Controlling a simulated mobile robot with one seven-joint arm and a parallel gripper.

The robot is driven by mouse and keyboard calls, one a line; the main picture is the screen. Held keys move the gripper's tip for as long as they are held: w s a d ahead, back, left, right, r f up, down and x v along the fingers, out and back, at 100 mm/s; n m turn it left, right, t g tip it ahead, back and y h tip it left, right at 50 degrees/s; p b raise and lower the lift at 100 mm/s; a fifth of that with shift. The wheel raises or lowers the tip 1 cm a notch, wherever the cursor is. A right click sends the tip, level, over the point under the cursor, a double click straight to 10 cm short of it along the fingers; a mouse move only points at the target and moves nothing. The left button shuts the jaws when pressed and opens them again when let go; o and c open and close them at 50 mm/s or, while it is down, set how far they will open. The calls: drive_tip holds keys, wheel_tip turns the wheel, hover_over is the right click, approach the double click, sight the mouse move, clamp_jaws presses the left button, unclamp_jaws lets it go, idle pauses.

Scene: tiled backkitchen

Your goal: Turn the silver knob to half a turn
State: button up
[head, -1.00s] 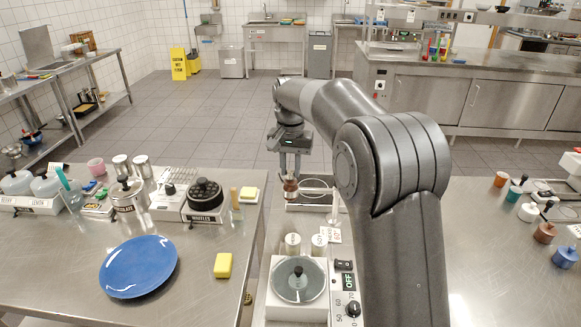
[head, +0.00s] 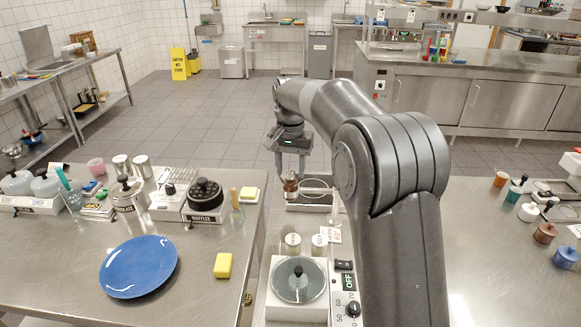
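My gripper (head: 290,174) points down above the far end of the narrow middle bench. Its two fingers stand apart, one on each side of the top of a small brown and silver piece (head: 290,186). I cannot tell whether this piece is the silver knob. It stands over a pale, low-edged unit (head: 306,208) with a clear ring-like part beside it. Contact between fingers and piece is too small to see. A dark knob (head: 353,309) with numbers around it sits on the nearer white appliance. My arm hides the area to the right.
The left table holds a blue plate (head: 139,266), a yellow sponge (head: 222,265) and a waffle maker (head: 205,196). Small coloured pots (head: 545,232) stand on the right table.

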sight(291, 171)
wheel_tip(291, 171, up, 11)
idle(0.7)
drive_tip(key=s+d+r+n+t, duration=0.1)
drive_tip(key=s+d+r, duration=0.1)
drive_tip(key=s+d, duration=0.5)
drive_tip(key=s+d+r+t, duration=0.15)
drive_tip(key=s+d, duration=0.35)
drive_tip(key=s, duration=0.5)
drive_tip(key=s+d+f+t, duration=0.1)
drive_tip(key=s+d+f, duration=0.1)
drive_tip(key=s, duration=0.4)
drive_tip(key=s+d+f+t, duration=0.1)
drive_tip(key=s+d+f, duration=0.1)
drive_tip(key=s+f, duration=0.3)
drive_tip(key=s+d+f+n+t, duration=0.1)
drive_tip(key=s+d+f, duration=0.2)
drive_tip(key=s, duration=0.4)
drive_tip(key=shift+s+f, duration=0.25)
drive_tip(key=shift+f, duration=0.5)
